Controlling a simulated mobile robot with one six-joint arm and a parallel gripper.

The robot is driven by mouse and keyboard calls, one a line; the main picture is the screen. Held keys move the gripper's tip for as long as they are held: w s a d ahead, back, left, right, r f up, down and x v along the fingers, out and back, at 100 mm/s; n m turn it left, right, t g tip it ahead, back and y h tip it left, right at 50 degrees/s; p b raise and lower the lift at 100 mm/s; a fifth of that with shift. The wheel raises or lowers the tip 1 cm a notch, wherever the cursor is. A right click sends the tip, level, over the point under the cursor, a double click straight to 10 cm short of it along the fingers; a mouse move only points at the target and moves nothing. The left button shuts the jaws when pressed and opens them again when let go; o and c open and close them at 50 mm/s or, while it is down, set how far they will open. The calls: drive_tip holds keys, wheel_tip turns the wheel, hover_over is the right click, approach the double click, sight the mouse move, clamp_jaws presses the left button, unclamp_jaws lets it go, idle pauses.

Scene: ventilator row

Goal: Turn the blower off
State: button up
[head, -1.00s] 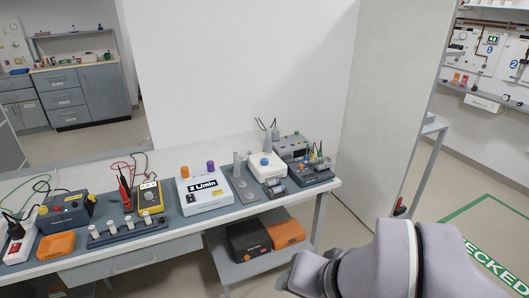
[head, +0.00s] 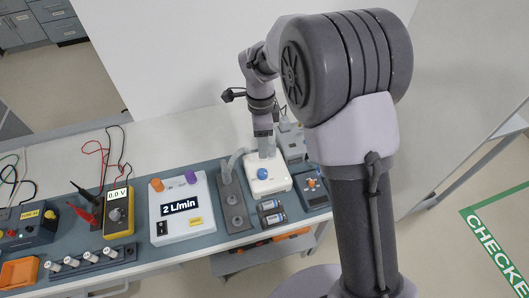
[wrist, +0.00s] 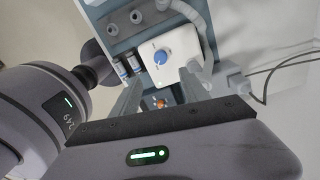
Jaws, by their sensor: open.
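A white box with a blue knob, which looks like the blower (head: 270,187), stands on the bench mat at the right, with a grey hose beside it. The blower (wrist: 178,70) also shows in the wrist view, its blue knob (wrist: 160,57) facing up and a small light near its edge. My gripper (head: 265,152) points down at the back of this box in the head view; whether it touches cannot be told. In the wrist view my gripper (wrist: 160,90) is open and empty, its two fingers spread in front of the box.
A white unit reading 2 L/min (head: 183,215) and a yellow meter (head: 119,212) stand to the left. A grey plate with round ports (head: 232,200), battery-like cells (head: 270,212) and a small box with an orange knob (head: 313,188) are close by. A wall rises behind.

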sight(262, 172)
drive_tip(key=f+b, duration=0.1)
drive_tip(key=f, duration=0.3)
drive_tip(key=f+b, duration=0.1)
drive_tip(key=f, duration=0.4)
drive_tip(key=f+b, duration=0.1)
drive_tip(key=f, duration=0.4)
drive_tip(key=shift+s+b, duration=0.3)
drive_tip(key=shift+b, duration=0.1)
clamp_jaws()
